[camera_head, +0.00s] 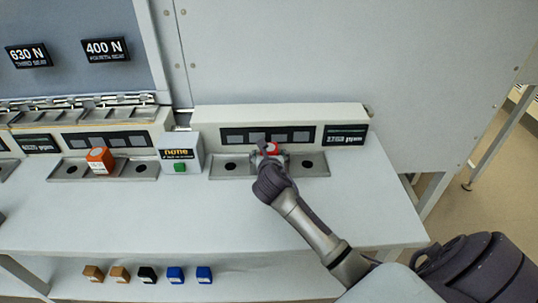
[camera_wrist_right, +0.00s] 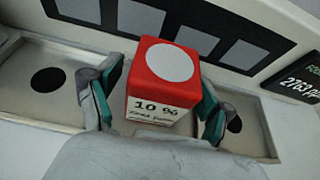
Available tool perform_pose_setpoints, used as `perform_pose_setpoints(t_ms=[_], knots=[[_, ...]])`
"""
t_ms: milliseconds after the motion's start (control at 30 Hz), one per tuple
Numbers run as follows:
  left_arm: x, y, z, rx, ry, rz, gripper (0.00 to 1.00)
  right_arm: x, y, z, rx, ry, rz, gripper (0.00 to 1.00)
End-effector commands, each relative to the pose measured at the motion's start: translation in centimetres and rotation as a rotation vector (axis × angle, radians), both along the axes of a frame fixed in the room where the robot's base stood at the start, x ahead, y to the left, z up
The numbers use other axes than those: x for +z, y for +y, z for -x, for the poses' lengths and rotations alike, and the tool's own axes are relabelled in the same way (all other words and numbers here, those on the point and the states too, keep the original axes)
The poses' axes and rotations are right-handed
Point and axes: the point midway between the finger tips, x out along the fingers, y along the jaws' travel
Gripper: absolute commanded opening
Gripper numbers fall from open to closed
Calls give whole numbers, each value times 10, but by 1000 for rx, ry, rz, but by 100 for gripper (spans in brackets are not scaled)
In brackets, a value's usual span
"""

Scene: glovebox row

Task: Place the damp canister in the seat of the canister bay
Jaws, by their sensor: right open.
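A red block-shaped canister (camera_wrist_right: 148,88) with a white disc on top and a label reading "10 %" stands upright in the middle of a shallow grey tray (camera_wrist_right: 22,100). The label's smaller line is unreadable. In the head view the red canister (camera_head: 271,148) shows just beyond my right gripper (camera_head: 270,160). The gripper's teal-padded fingers are open, one on each side of the canister, with gaps visible in the wrist view. A dark round spot shows in the tray on either side. Which object is the damp canister or the canister bay, I cannot tell. My left gripper is out of view.
An orange canister (camera_head: 100,159) sits in another tray (camera_head: 60,173) to the left. A box reading "none" (camera_head: 181,153) with a green button stands between the trays. Several small blocks (camera_head: 147,274) sit on the lower shelf. The white counter (camera_head: 150,220) in front is clear.

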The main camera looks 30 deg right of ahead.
Motion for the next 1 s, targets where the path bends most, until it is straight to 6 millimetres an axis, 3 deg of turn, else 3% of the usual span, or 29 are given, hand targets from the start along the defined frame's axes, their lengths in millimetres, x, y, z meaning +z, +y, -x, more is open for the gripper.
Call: perform_pose_setpoints(t_ms=[233, 700, 1000], knots=[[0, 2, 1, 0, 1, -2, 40, 6, 4, 6, 2, -1, 0, 81], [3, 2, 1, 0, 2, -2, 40, 41, 49, 79, 3, -2, 0, 81], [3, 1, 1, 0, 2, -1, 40, 49, 58, 95, 0, -1, 0, 81]])
